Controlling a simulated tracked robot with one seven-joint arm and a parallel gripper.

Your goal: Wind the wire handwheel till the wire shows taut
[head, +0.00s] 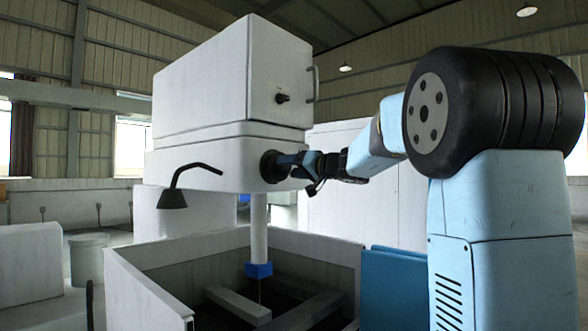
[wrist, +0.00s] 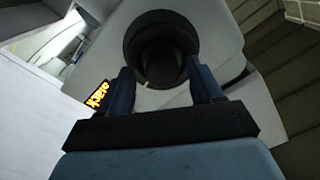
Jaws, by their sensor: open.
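The wire handwheel (head: 272,166) is a dark round wheel on the side of the white machine head. It fills the top middle of the wrist view (wrist: 160,45), with a small pale mark at its lower rim. My gripper (head: 288,165) is at the wheel, its blue fingers apart in the wrist view (wrist: 158,75), one on each side of the wheel's lower part. I cannot tell whether they touch it. A small black display (wrist: 97,96) shows tilted orange letters, partly cut off by the left finger, seemingly ending in "ACK". A thin wire (head: 260,290) hangs below the blue nozzle.
The white machine head (head: 205,95) carries a black knob (head: 282,98) and a handle (head: 316,84). A black lamp (head: 173,198) juts out at left. The open-topped tank (head: 150,290) with pale bars lies below my arm, beside a blue panel (head: 393,290).

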